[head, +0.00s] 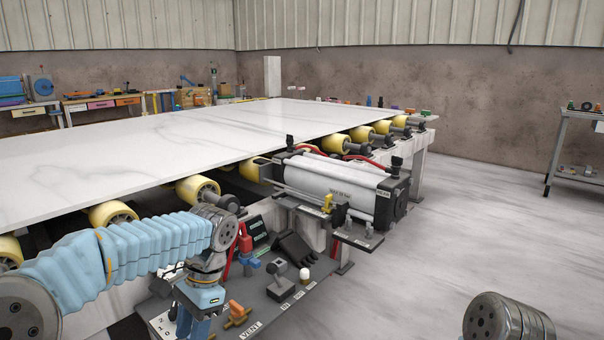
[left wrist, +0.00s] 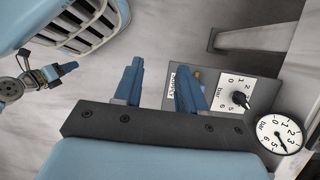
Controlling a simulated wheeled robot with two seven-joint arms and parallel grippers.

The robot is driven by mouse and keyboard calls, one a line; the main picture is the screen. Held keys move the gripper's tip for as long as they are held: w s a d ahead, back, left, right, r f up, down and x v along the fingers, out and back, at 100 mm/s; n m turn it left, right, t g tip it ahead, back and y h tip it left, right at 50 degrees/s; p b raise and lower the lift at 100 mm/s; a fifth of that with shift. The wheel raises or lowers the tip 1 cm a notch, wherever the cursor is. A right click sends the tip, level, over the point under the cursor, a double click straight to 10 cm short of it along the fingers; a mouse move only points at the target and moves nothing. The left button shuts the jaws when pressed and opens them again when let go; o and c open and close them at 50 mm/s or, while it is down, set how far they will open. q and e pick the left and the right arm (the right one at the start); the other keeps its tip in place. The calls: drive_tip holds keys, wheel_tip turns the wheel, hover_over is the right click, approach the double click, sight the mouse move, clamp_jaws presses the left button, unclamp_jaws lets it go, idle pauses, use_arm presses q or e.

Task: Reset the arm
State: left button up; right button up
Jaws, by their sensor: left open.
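My left arm comes in from the left in the head view. Its gripper (head: 190,322) points down at the near left end of the dark control panel (head: 272,298), partly cut off by the bottom edge. In the left wrist view the two blue fingers (left wrist: 162,75) are apart, with nothing seen between them. The panel's corner, a label and a bar scale (left wrist: 236,90) lie beyond the fingers; whether they touch the panel I cannot tell. Part of my right arm (head: 508,320) shows at lower right. A small, distant part of it, seemingly with its gripper (left wrist: 58,73), shows in the left wrist view.
A white stone slab (head: 180,140) lies on yellow rollers (head: 196,188). The panel carries an orange handle (head: 237,311), a red lever (head: 246,245) and a grey knob (head: 280,270). A round gauge (left wrist: 279,134) is near the gripper. Open floor lies right.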

use_arm(q)
drive_tip(key=s+d+f+n+h, duration=0.15)
drive_tip(key=d+f, duration=0.25)
drive_tip(key=f, duration=0.7)
drive_tip(key=d+f+h, duration=0.3)
drive_tip(key=f, duration=0.8)
drive_tip(key=s+d+f+n+t+h, duration=0.1)
drive_tip(key=s+f+n+t, duration=0.1)
drive_tip(key=s+f+n, duration=0.2)
drive_tip(key=s+d+f+n+t+h, duration=0.1)
drive_tip(key=s+f+n, duration=0.3)
drive_tip(key=s+f, duration=0.4)
wheel_tip(320, 180, down, 5)
drive_tip(key=shift+s+d+r+t, duration=0.15)
drive_tip(key=shift+d+r+t, duration=0.05)
drive_tip(key=shift+d+t, duration=0.25)
